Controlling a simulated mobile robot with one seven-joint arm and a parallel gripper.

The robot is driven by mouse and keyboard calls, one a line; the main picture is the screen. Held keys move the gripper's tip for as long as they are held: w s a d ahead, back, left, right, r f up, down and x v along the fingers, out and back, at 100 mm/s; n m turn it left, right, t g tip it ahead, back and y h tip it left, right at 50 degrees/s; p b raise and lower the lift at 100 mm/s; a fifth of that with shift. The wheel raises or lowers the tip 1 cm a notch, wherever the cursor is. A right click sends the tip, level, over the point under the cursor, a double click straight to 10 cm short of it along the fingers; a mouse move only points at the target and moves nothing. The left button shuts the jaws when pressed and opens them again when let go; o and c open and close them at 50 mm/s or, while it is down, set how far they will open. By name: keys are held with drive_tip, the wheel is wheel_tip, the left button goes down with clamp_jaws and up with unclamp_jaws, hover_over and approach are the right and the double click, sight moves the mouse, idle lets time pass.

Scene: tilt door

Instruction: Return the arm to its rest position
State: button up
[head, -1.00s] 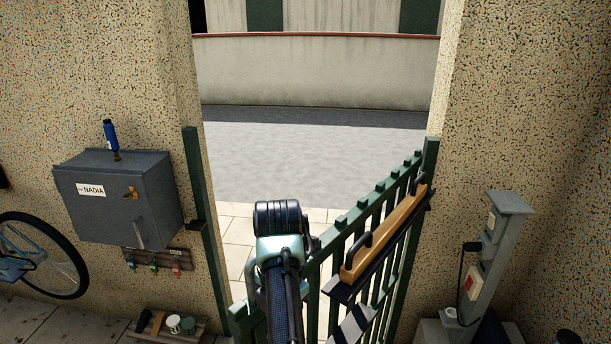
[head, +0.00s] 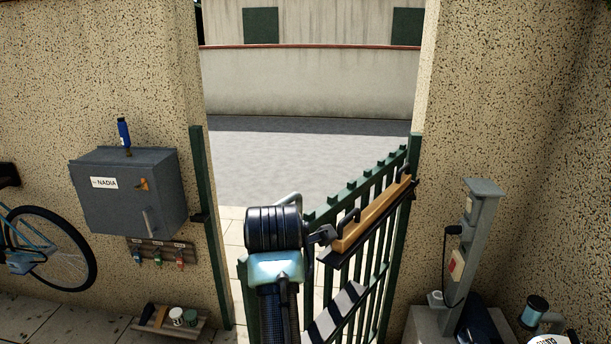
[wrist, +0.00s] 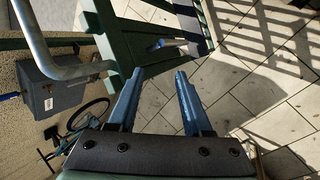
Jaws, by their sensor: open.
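My gripper (wrist: 158,73) is open and empty in the wrist view, its two blue fingers apart over the paving. In the head view my arm rises at bottom centre in front of the gate, and its fingers cannot be made out. The green barred gate (head: 368,245) stands ajar in the opening, its far end at the right wall. It carries a wooden rail (head: 372,222) with black handles. In the wrist view a green gate part (wrist: 137,50) with a lever handle (wrist: 169,43) lies beyond my fingertips; no contact shows.
A bicycle (head: 45,250) is at far left. A small tray (head: 150,330) lies below. A grey post (head: 472,255) stands right. Paving beyond the opening is clear.

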drive_tip(key=s+d+r+m+t+b, duration=0.1)
drive_tip(key=s+r+m+t+b, duration=0.1)
drive_tip(key=r+m+t, duration=0.6)
drive_tip(key=s+d+r+m+t+b, duration=0.15)
drive_tip(key=r+m+t, duration=0.25)
drive_tip(key=r, duration=0.9)
drive_tip(key=s+d+r+m+t+b, duration=0.1)
drive_tip(key=s+r+m+t, duration=0.3)
drive_tip(key=s+r, duration=0.3)
drive_tip(key=s+d+r+m+t+b, duration=0.1)
drive_tip(key=s+r+m+t, duration=0.4)
drive_tip(key=s+r, duration=0.3)
drive_tip(key=s+m, duration=0.1)
drive_tip(key=s, duration=0.3)
drive_tip(key=shift+s+d+h+b, duration=0.2)
drive_tip(key=shift+d+h+b, duration=0.15)
drive_tip(key=shift+h+b, duration=0.05)
drive_tip(key=shift+f, duration=0.15)
